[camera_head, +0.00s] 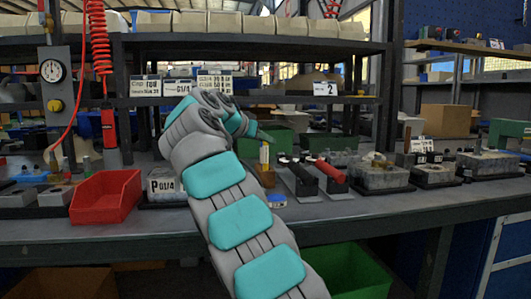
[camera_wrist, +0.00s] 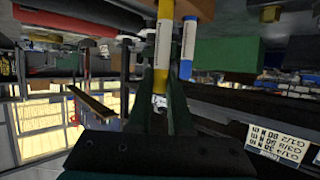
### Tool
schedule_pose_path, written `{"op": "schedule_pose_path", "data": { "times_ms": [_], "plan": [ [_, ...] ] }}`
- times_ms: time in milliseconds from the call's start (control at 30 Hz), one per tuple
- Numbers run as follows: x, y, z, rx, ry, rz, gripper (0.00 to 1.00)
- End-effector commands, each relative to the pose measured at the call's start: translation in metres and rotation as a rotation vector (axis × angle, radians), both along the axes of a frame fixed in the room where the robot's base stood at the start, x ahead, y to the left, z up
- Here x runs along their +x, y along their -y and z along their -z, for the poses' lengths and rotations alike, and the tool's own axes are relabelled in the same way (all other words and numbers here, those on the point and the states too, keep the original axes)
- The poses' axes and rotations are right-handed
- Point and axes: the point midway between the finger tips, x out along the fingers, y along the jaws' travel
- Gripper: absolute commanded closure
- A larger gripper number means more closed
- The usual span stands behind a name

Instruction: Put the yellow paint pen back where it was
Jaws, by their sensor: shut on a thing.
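The yellow paint pen (camera_wrist: 163,42) has a white label band and is between the fingers of my gripper (camera_wrist: 165,82) in the wrist view. My gripper is shut on it. In the head view the pen (camera_head: 264,153) looks upright, just below my gripper (camera_head: 262,137), over the middle of the bench. A blue pen (camera_wrist: 187,50) with a white band is close beside it in the wrist view. I cannot tell whether the yellow pen's lower end touches anything, and its place on the bench is partly hidden by my arm.
A red bin (camera_head: 105,196) and a block labelled P 01/4 (camera_head: 163,185) stand left of my arm. A red-handled valve (camera_head: 328,171) stands close to the right of the pen. More valve blocks (camera_head: 381,174) line the bench rightward. A shelf (camera_head: 350,98) runs above.

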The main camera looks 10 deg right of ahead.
Motion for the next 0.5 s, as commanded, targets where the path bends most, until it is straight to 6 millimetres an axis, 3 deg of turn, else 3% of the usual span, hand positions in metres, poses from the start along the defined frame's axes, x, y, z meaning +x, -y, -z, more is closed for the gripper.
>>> {"op": "schedule_pose_path", "data": {
  "times_ms": [133,500],
  "plan": [
    [-0.0016,0.0012,0.0106,0.0,-0.003,0.004,1.0],
    [-0.001,0.0009,0.0124,0.002,-0.001,0.001,1.0]
  ]
}}
